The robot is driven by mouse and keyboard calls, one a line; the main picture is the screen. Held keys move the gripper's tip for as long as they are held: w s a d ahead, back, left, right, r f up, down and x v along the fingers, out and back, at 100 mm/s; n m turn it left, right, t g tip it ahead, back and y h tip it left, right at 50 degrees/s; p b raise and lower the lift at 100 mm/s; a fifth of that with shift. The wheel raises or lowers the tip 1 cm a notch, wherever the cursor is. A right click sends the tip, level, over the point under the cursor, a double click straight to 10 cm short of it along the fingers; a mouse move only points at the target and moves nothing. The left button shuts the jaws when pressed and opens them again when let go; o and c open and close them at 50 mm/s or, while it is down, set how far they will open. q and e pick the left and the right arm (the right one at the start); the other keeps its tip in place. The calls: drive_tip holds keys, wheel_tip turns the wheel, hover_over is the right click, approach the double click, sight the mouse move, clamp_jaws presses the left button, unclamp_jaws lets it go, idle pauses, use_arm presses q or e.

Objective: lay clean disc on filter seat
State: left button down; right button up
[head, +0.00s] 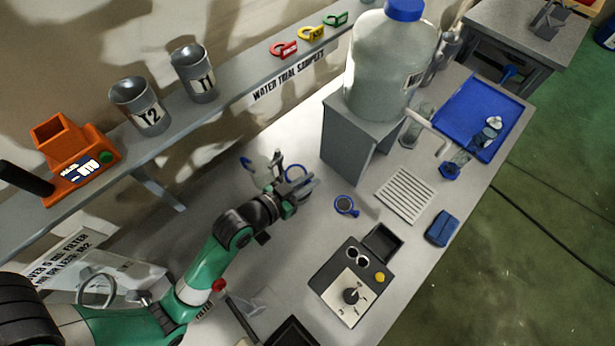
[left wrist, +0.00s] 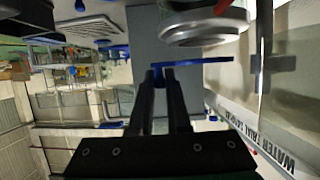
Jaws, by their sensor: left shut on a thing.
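My left gripper (head: 292,194) is shut on a blue-rimmed disc (head: 295,172) at the back of the bench. In the left wrist view the fingers (left wrist: 172,78) pinch the disc's tab, and the disc (left wrist: 205,60) shows edge-on as a thin blue line. A round metallic body (left wrist: 205,27), seemingly the filter housing, is close to the disc in that view, with a visible gap between them. The filter seat itself cannot be made out. Another blue-rimmed disc with a dark face (head: 345,206) lies on the bench to the right of the gripper. My right gripper is out of view.
A grey block (head: 352,140) carrying a large bottle (head: 390,70) stands right of the gripper. A slotted drain plate (head: 405,195), a control box (head: 355,282) and a blue tray (head: 470,110) occupy the right side. A shelf (head: 215,105) with cups runs along the wall.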

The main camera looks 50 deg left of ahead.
use_arm(q)
drive_tip(key=shift+f+b, duration=0.45)
drive_tip(key=shift+f, duration=0.45)
drive_tip(key=c, duration=0.8)
unclamp_jaws()
drive_tip(key=p+v, duration=0.2)
drive_tip(key=v, duration=0.9)
drive_tip(key=shift+s, duration=0.3)
drive_tip(key=shift+r, duration=0.1)
